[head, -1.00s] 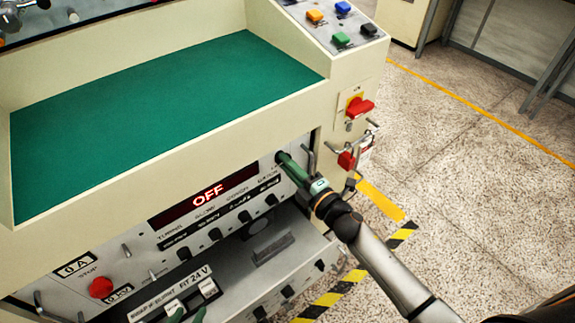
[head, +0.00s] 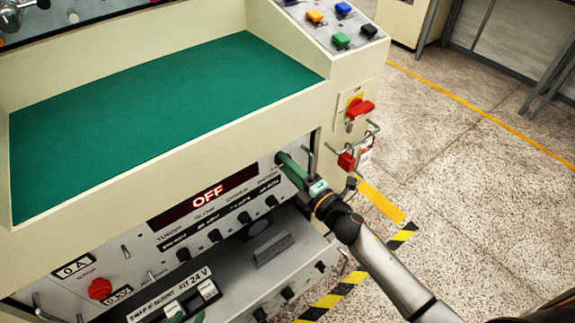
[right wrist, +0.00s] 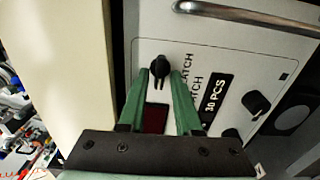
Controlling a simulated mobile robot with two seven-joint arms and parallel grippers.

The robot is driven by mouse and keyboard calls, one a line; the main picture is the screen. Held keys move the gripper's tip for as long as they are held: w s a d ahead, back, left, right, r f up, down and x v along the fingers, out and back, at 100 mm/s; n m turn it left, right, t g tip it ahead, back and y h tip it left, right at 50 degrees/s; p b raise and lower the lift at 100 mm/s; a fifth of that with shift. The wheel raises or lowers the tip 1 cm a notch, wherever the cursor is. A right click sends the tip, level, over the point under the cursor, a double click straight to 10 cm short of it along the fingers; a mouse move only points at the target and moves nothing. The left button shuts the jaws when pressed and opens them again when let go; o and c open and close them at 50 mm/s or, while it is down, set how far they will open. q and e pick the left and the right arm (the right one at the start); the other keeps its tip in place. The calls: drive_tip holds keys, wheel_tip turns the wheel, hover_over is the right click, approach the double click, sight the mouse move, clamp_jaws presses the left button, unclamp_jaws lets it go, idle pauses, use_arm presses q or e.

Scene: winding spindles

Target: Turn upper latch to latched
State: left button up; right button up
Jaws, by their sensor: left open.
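A black latch knob (right wrist: 160,68) sits on the pale panel beside printing that reads LATCH, in the right wrist view. My right gripper (right wrist: 160,76) has its green fingers apart, one to each side of the knob; a gap seems to show on both sides. In the head view my right gripper (head: 281,158) reaches the right end of the control panel, and its fingers hide the knob there. Whether this is the upper latch cannot be read. My left gripper (head: 187,317) shows only as green fingertips, spread apart, at the bottom edge.
A metal bar handle (right wrist: 245,17) stands out near the knob. A display (head: 207,195) reads OFF. A red rotary switch (head: 360,108) and a red padlock-like block (head: 346,161) are on the machine's right side. Floor to the right is clear.

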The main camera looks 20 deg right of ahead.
drive_tip(key=shift+o, duration=0.7)
use_arm(q)
drive_tip(key=shift+w+r, duration=0.1)
drive_tip(key=shift+w, duration=0.05)
use_arm(e)
drive_tip(key=v, duration=1.2)
drive_tip(key=shift+s, duration=0.25)
drive_tip(key=shift+d, duration=0.1)
drive_tip(key=s+a+f+m+g+h, duration=0.1)
drive_tip(key=s+a+f+m+g, duration=0.25)
drive_tip(key=s+f+m, duration=0.5)
drive_tip(key=s+a+f+m+g+h, duration=0.25)
drive_tip(key=s+f+m+g, duration=0.2)
drive_tip(key=m, duration=0.65)
use_arm(q)
wheel_tip(320, 180, up, 13)
drive_tip(key=s+a+p, duration=0.1)
drive_tip(key=a+p, duration=0.2)
drive_tip(key=p, duration=1.4)
drive_tip(key=shift+s+n+y, duration=0.3)
drive_tip(key=shift+s+y, duration=0.05)
drive_tip(key=shift+y, duration=0.05)
use_arm(e)
wheel_tip(320, 180, up, 13)
drive_tip(key=d, duration=0.3)
drive_tip(key=shift+s+m, duration=0.3)
drive_tip(key=shift+m, duration=0.05)
